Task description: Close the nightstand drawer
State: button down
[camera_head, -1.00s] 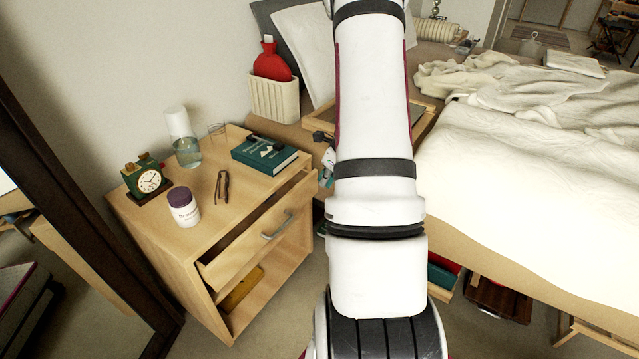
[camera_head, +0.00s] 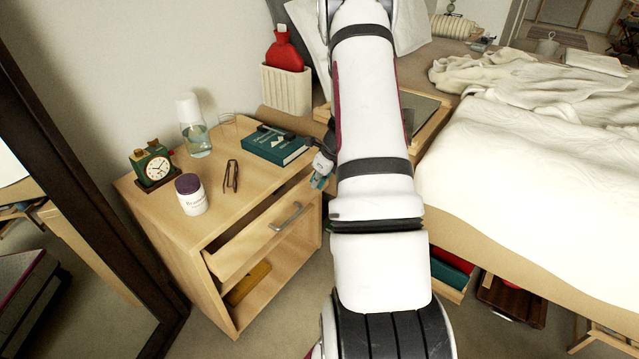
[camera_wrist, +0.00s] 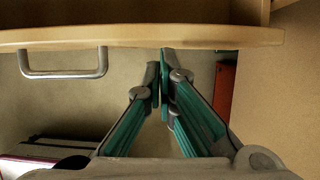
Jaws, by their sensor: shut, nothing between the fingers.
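The wooden nightstand (camera_head: 215,225) stands at the left against the wall. Its top drawer (camera_head: 250,248) is pulled partly out, with a metal bar handle (camera_head: 287,216) on its front. In the wrist view the drawer front's upper edge (camera_wrist: 225,36) runs across the top, with the handle (camera_wrist: 62,74) to the left. My gripper (camera_wrist: 164,60) is shut and empty, its fingertips close to the drawer front, right of the handle; I cannot tell whether they touch it. In the head view my gripper (camera_head: 322,172) is mostly hidden behind my arm, near the nightstand's right side.
The bed (camera_head: 540,160) is at the right. A dark frame (camera_head: 95,190) stands left. Bare floor lies in front.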

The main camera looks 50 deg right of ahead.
jog(key=shift+w+p, duration=0.75)
jog(key=shift+w, duration=0.65)
jog(key=shift+r, duration=0.1)
